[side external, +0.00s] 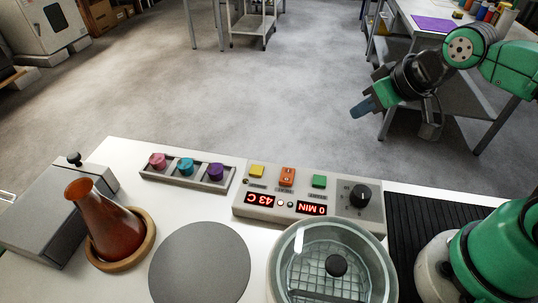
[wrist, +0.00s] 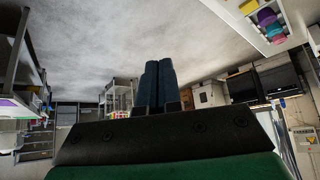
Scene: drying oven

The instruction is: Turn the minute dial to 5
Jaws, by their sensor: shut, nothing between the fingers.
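The minute dial (side external: 360,195) is a round black knob on the right end of the grey control panel (side external: 260,212). Small marks stand around it, too small to read. The panel's displays show "43 C" (side external: 260,199) and "0 MIN" (side external: 312,209). My gripper (side external: 362,107) hangs in the air behind and above the panel, apart from the dial. Its blue fingers are shut and empty. In the wrist view the two fingers (wrist: 158,82) lie side by side, pointing away over the room, and the dial is not in that view.
Yellow (side external: 257,171), orange (side external: 287,176) and green (side external: 319,181) buttons sit beside the dial. A round glass-lidded vessel (side external: 285,262) stands just in front of the panel. A rack of coloured caps (side external: 187,173) and a brown flask (side external: 113,228) stand left. The air above the panel is free.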

